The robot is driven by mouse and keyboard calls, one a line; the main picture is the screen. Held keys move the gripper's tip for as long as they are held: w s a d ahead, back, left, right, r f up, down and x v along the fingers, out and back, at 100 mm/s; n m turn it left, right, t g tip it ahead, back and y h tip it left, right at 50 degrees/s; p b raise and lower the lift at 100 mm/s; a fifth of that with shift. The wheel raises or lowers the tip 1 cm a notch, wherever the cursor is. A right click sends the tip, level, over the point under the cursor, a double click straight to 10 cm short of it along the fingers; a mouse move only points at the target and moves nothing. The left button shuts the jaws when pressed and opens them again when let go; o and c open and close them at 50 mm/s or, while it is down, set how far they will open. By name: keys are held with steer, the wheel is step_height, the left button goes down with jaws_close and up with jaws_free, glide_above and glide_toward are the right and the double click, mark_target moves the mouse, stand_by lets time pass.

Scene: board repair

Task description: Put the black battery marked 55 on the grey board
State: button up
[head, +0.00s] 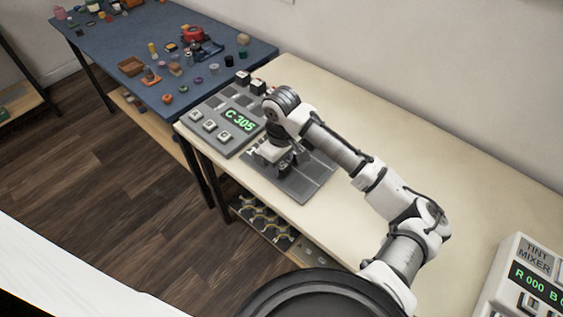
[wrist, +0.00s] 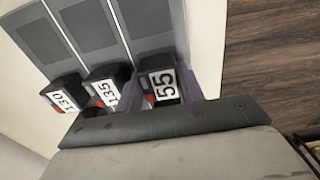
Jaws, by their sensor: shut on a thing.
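The black battery marked 55 (wrist: 164,86) has a white label with dark digits. In the wrist view it is between the purple fingers of my gripper (wrist: 158,92), which is shut on it. The grey board (wrist: 150,18) has darker strips, and the battery is at the near end of the right strip; I cannot tell if it touches the board. Batteries marked 130 (wrist: 66,98) and 135 (wrist: 106,90) are beside it to the left. In the head view my gripper (head: 272,155) is over the board (head: 302,187), and my wrist hides the battery.
A grey panel (head: 212,143) with a green display (head: 240,121) reading C 305 adjoins the board. Dark blocks (head: 243,77) stand behind it. The blue table (head: 120,55) beyond holds many small objects. A tint mixer (head: 530,280) stands at right. The beige tabletop (head: 400,140) behind my arm is clear.

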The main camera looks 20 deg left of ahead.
mark_target(282, 163)
steer(key=shift+f, duration=0.3)
steer(key=o, duration=1.1)
steer(key=shift+r, duration=0.1)
step_height(282, 163, up, 14)
steer(key=b, duration=0.1)
